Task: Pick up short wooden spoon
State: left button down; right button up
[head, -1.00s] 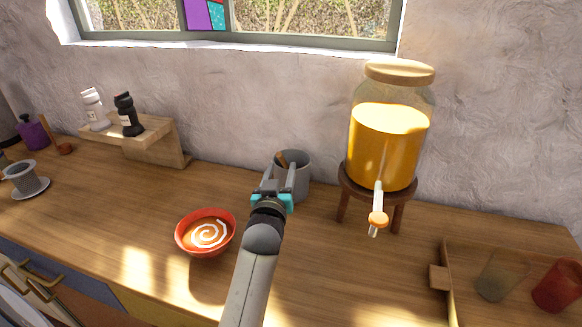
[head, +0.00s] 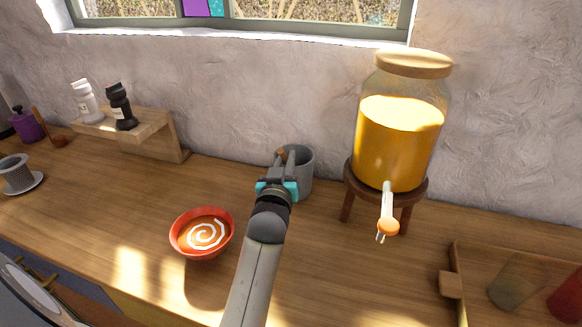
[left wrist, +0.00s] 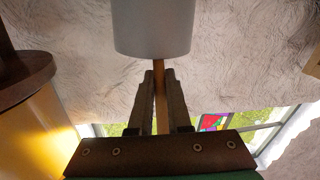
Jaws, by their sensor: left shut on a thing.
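The short wooden spoon shows in the left wrist view as a thin brown handle (left wrist: 160,100) between the fingers of my left gripper (left wrist: 159,78). Its other end is hidden by the grey cup (left wrist: 153,25). In the head view only a small brown tip (head: 281,153) of it shows at the cup's left rim. The grey cup (head: 303,170) stands on the counter by the wall. My left gripper (head: 284,160) is at the cup's front left side, shut on the spoon handle. My right gripper is not in view.
A red bowl of orange soup (head: 202,233) stands at the front left of the cup. A juice dispenser (head: 399,140) on a wooden stand is to the right. A wooden tray (head: 457,290) with cups is at the far right. A small shelf with two shakers (head: 120,106) is at the left.

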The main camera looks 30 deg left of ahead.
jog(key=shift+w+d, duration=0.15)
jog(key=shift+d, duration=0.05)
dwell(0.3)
